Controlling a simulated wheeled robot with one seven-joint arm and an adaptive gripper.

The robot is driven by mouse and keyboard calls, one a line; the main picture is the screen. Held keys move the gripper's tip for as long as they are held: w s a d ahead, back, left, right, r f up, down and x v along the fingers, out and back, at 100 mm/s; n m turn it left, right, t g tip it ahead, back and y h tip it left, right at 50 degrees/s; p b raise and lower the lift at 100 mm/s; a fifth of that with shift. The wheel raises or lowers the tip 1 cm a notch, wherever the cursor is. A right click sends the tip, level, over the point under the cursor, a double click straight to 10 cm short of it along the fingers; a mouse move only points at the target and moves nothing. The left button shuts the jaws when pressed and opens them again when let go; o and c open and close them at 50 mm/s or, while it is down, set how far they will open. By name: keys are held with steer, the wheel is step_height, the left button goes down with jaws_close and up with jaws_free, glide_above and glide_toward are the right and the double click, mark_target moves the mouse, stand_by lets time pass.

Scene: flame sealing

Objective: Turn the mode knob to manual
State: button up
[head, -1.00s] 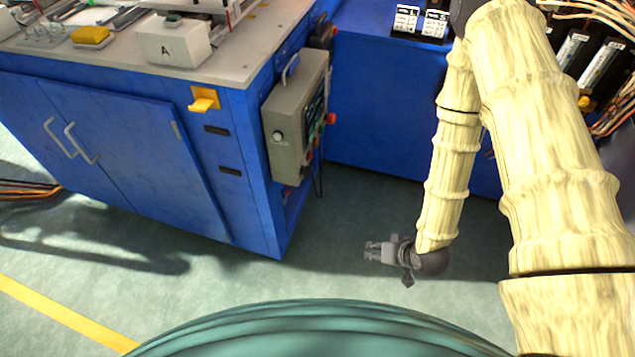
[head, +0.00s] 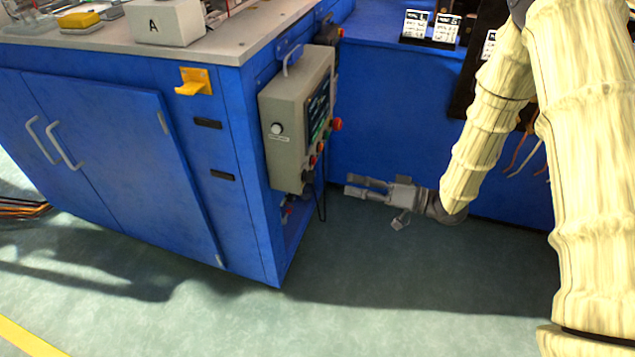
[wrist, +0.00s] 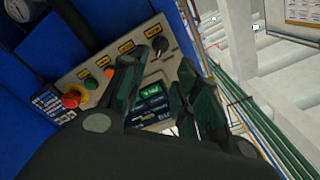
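The grey control box (head: 283,110) hangs on the side of the blue cabinet. In the wrist view its panel (wrist: 82,72) carries a black rotary knob (wrist: 160,45), a lit screen (wrist: 150,93) and several buttons under yellow labels. The knob is the likely mode knob; its label is too small to read. My gripper (head: 349,186) is low, to the right of and below the box, with its fingers pointing left. In the wrist view my gripper (wrist: 162,62) has its fingers apart, with the panel beyond them. Nothing is held, and no touch shows.
A red emergency button (wrist: 75,96) sits on the panel, and a pale round knob (head: 277,129) is on the box's near side. A yellow bracket (head: 194,82) sticks out of the cabinet (head: 115,150). A black cable hangs below the box. The floor in front is clear.

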mark_target(314, 176)
steer(key=b+x, duration=0.1)
steer(key=x, duration=0.9)
steer(key=shift+a+b, duration=0.2)
steer(key=shift+b, duration=0.1)
steer(key=shift+w, duration=0.1)
steer(key=shift+c, duration=0.4)
jaws_close()
